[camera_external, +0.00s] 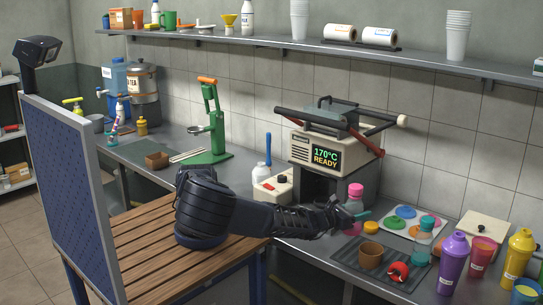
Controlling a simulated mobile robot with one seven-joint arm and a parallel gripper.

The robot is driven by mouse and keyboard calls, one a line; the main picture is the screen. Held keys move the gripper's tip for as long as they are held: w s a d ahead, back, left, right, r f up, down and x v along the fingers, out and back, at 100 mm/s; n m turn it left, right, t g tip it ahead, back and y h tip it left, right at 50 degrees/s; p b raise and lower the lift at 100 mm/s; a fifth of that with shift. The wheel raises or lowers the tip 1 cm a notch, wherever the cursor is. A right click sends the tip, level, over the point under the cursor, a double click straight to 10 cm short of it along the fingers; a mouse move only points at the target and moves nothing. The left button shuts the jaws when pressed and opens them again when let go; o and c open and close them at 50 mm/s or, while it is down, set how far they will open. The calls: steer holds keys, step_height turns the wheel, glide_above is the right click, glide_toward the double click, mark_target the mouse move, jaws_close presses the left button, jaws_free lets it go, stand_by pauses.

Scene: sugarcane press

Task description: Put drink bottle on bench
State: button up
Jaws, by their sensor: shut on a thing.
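A pink drink bottle (354,192) with a pink cap stands upright at the end of my arm, over the steel counter in front of the press. My gripper (356,215) is at the bottle's lower part and shut on it; a teal piece shows at the fingers. A slatted wooden bench (137,238) is at the lower left, below my arm.
A dark tray (349,262) holds a brown cup (371,254) and a red item (398,271). Purple (453,262) and yellow (519,257) shakers stand at the right. The heat press (329,150) is behind. The bench's left slats are clear beside a blue pegboard (62,175).

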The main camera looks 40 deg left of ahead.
steer(key=shift+r, duration=5.3)
steer(key=shift+r, duration=0.1)
steer(key=w+d+r+m+g+h, duration=0.2)
steer(key=w+d+r, duration=0.4)
steer(key=w+r, duration=0.3)
steer(key=shift+w+r+m+g+h, duration=0.15)
steer(key=shift+w+m+g+h, duration=0.25)
steer(key=shift+w+m+h, duration=0.65)
steer(key=shift+w+a+r+n+h, duration=0.1)
steer(key=shift+n+h, duration=0.15)
steer(key=shift+n, duration=0.1)
